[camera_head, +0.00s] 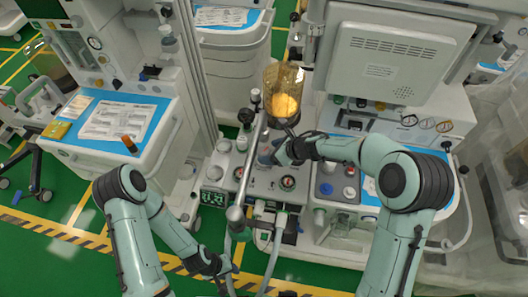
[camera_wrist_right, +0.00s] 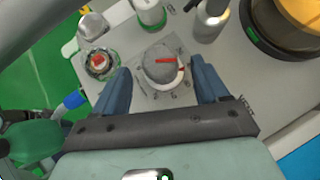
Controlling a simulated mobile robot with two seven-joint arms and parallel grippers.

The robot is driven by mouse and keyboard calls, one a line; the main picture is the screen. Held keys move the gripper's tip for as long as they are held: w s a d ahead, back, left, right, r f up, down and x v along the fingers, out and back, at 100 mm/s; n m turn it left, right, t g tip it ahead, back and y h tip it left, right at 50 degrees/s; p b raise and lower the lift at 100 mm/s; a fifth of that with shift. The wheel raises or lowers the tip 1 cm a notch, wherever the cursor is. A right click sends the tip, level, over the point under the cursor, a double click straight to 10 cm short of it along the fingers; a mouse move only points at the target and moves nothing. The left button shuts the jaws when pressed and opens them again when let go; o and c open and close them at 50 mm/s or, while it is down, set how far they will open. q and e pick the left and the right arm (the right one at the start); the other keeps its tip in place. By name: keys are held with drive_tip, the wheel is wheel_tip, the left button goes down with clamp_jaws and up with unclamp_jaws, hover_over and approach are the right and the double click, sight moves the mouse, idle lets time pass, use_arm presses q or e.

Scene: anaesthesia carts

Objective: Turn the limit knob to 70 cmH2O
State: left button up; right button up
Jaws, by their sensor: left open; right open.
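The limit knob (camera_wrist_right: 163,66) is a round grey dial with a red pointer line and a printed scale around it, on a pale panel in the right wrist view. The pointer lies nearly level in that view; the scale numbers are too small to read. My right gripper (camera_wrist_right: 163,84) is open, with one blue finger on each side of the knob and visible gaps between. In the head view my right gripper (camera_head: 281,154) is over the middle machine's panel and mostly hides the knob. My left gripper (camera_head: 222,272) is open and low near the floor, away from the knob.
In the right wrist view a red button (camera_wrist_right: 98,61) sits left of the knob, and a metal cylinder (camera_wrist_right: 212,18) stands beyond it. An amber canister (camera_head: 285,92) stands behind my right gripper. A thick grey pole arm (camera_head: 249,165) crosses the panel just left of it.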

sight(264, 152)
drive_tip(key=shift+x, duration=2.1)
drive_tip(key=c, duration=1)
drive_tip(key=shift+s+a+m+t+h+b, duration=0.1)
drive_tip(key=shift+m+t+h+b, duration=0.55)
drive_tip(key=shift+m+b, duration=0.5)
drive_tip(key=shift+a+m+t+h+b, duration=0.1)
drive_tip(key=shift+m+t+h+b, duration=0.55)
drive_tip(key=shift+m+b, duration=0.5)
drive_tip(key=shift+d+m+t+h+b, duration=0.1)
drive_tip(key=shift+m+t+h+b, duration=0.3)
drive_tip(key=shift+m+h+b, duration=0.55)
use_arm(q)
drive_tip(key=s+f, duration=0.5)
drive_tip(key=f, duration=0.3)
drive_tip(key=shift+s+f+g, duration=0.15)
drive_tip(key=shift+f+g, duration=0.1)
drive_tip(key=shift+g, duration=0.05)
use_arm(e)
drive_tip(key=shift+r+m+h, duration=0.1)
drive_tip(key=shift+m+h, duration=0.65)
drive_tip(key=shift+m, duration=0.7)
drive_tip(key=shift+d+t, duration=0.1)
drive_tip(key=shift+t, duration=0.2)
drive_tip(key=o, duration=1)
